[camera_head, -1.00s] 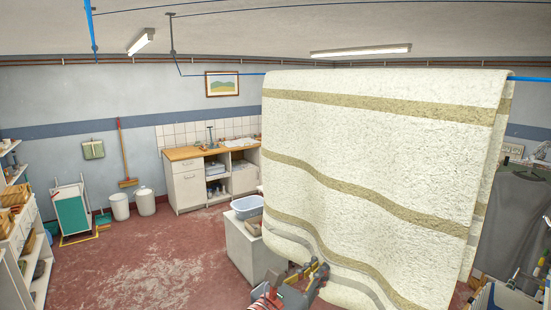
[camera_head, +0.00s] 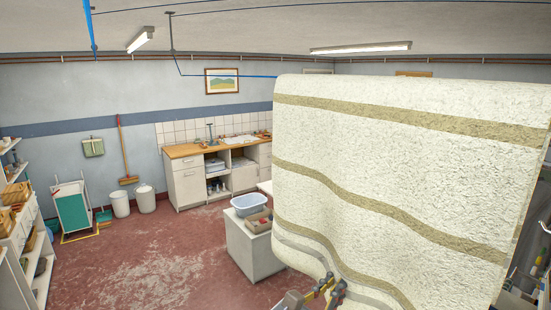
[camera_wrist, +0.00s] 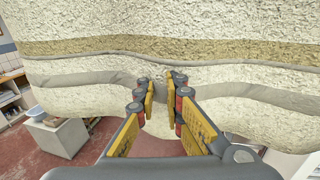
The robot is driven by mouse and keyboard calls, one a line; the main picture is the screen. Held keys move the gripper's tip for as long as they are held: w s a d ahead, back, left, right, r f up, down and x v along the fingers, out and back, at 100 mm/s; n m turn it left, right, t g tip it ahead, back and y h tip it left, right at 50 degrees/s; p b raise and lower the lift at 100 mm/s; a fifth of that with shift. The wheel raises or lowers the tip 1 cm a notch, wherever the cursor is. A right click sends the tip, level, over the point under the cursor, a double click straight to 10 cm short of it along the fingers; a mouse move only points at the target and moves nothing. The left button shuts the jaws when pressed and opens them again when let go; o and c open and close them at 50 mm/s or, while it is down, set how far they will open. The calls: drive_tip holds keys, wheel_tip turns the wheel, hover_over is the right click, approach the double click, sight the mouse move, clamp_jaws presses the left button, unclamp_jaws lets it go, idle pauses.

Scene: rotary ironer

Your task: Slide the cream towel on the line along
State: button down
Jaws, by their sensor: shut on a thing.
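The cream towel (camera_head: 400,165), with olive bands and thin grey stripes, hangs over the blue line (camera_head: 235,76) and fills the right half of the head view. Its right side runs out to the picture edge. My gripper (camera_head: 328,287) is at the towel's lower left part in the head view. In the wrist view my gripper (camera_wrist: 160,86) has its fingers closed on the towel (camera_wrist: 215,103) near its grey stripe and lower hem. The cloth between the fingertips is mostly hidden.
A pale block-like stand (camera_head: 252,252) with a blue basin (camera_head: 248,204) is just left of the towel. A wooden-topped sink counter (camera_head: 205,150) stands at the back wall. Shelves (camera_head: 30,240) line the left edge. The red floor (camera_head: 150,265) between is open.

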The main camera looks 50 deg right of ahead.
drive_tip(key=shift+s+a, duration=0.1)
drive_tip(key=shift+s, duration=0.3)
drive_tip(key=c, duration=1.8)
unclamp_jaws()
drive_tip(key=shift+a+p, duration=0.35)
drive_tip(key=shift+a, duration=2.65)
drive_tip(key=shift+s, duration=0.1)
